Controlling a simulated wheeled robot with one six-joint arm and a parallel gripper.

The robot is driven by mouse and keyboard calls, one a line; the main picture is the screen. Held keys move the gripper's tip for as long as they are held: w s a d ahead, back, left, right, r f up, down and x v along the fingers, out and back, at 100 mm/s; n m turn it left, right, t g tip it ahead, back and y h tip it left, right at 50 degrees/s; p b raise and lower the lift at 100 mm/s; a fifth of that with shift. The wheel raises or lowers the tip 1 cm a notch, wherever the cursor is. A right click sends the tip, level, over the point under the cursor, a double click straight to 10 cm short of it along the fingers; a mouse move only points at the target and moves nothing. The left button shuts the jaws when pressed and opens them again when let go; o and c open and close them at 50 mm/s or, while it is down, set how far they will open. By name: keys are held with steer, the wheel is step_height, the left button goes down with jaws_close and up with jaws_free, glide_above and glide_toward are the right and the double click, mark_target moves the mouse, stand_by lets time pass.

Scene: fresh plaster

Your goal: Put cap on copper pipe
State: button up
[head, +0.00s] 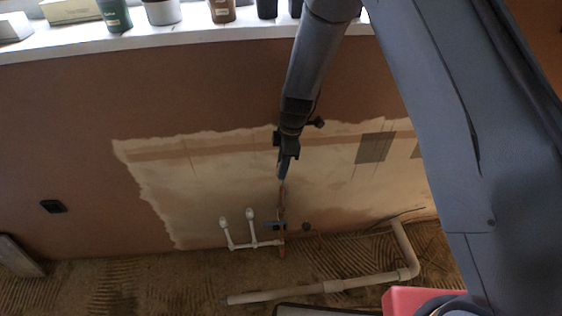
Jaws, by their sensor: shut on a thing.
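My gripper (283,170) is in the middle of the head view, pointing down in front of the bare plaster patch. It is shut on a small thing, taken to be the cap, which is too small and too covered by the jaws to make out. A thin orange-brown copper pipe (282,212) stands upright just below the jaws, by the wall. Its lower part (282,250) reaches the floor. Whether the cap touches the pipe's top cannot be told from this view.
White pipes with two upright ends (250,228) stand left of the copper pipe. A thick white drain pipe (345,284) lies on the floor. Bottles and cans line the white sill (190,32).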

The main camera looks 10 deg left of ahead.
steer(key=b, duration=0.2)
glide_above(282, 187)
steer(key=shift+s+f, duration=0.1)
steer(key=shift+f, duration=2.2)
steer(key=shift+f+b, duration=0.75)
steer(key=shift+f, duration=0.05)
steer(key=shift+f+b, duration=0.4)
steer(key=shift+b, duration=0.25)
steer(key=shift+f+b, duration=0.3)
steer(key=o, duration=1.6)
